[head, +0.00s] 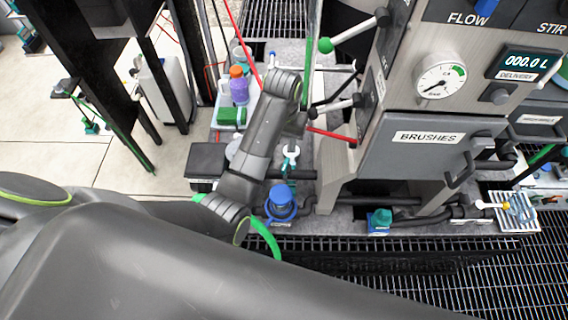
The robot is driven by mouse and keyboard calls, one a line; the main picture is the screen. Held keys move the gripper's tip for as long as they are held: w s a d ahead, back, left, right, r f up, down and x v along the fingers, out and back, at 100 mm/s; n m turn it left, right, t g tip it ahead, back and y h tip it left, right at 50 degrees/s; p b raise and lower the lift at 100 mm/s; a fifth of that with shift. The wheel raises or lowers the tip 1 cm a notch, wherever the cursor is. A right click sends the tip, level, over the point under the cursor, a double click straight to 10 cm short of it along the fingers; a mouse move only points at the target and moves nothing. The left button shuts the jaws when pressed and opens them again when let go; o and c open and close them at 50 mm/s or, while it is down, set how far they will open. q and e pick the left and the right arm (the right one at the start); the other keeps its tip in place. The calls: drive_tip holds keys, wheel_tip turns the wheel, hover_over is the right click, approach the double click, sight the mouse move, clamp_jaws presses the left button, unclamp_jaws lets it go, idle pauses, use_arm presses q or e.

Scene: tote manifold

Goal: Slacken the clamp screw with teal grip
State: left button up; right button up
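A small teal grip with a white, fork-like top (290,158) stands upright on the grey deck, left of the grey cabinet. It may be the clamp screw, but it is too small to be sure. Another teal knob (380,216) sits on a blue base by the pipes below the cabinet. My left gripper (297,124) shows as a small dark part under the wrist, just above the white-topped teal piece. Its fingers are mostly hidden by the wrist, so I cannot tell whether it touches anything. My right gripper is not in view.
The BRUSHES cabinet (425,138) and a green-knobbed lever (350,34) stand right of my arm. A blue-capped fitting (281,203) is in front. A purple bottle with an orange cap (238,88) stands behind left. Floor grating (400,262) lies in front.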

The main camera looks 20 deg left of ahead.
use_arm(q)
approach(284, 167)
drive_tip(key=shift+w+f, duration=0.1)
drive_tip(key=shift+w, duration=0.2)
drive_tip(key=f, duration=0.8)
drive_tip(key=shift+s+f+p, duration=0.3)
drive_tip(key=shift+s, duration=0.05)
drive_tip(key=shift+c, duration=0.3)
drive_tip(key=shift+r, duration=0.1)
clamp_jaws()
